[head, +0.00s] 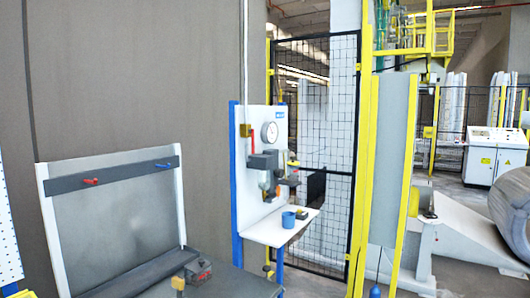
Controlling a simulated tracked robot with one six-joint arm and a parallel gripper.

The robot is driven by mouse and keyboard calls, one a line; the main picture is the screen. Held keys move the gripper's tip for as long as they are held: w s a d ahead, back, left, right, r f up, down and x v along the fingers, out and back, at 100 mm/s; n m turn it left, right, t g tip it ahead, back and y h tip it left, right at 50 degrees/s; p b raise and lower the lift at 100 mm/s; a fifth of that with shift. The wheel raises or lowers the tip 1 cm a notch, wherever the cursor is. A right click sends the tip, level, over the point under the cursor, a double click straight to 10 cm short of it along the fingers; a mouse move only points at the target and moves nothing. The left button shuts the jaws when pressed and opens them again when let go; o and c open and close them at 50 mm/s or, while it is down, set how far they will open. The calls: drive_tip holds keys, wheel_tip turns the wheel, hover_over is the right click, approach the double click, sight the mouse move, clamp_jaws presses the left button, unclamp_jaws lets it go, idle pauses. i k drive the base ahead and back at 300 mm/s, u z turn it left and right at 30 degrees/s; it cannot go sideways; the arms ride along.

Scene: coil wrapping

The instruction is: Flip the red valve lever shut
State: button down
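A small red lever (252,145) shows at the brass-coloured valve (246,130) on the left part of the upright white panel (251,190). The lever looks roughly vertical, hanging just below the valve body; it is small, so its exact angle is hard to tell. A thin pipe (246,70) runs up from the valve. A round gauge (269,132) sits to the right of the valve, above a grey filter unit (265,162). My gripper is not in view.
A white shelf (262,233) juts from the panel and holds a blue cup (289,219) and a small dark item (302,214). A grey bench (150,289) with a back board stands at left. A black mesh fence (330,150) stands behind the panel.

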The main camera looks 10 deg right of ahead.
sight(251, 131)
drive_tip(key=k, duration=0.65)
drive_tip(key=z, duration=0.6)
drive_tip(key=i, duration=1.85)
drive_tip(key=u, duration=0.7)
drive_tip(key=i, duration=0.55)
drive_tip(key=u, duration=0.25)
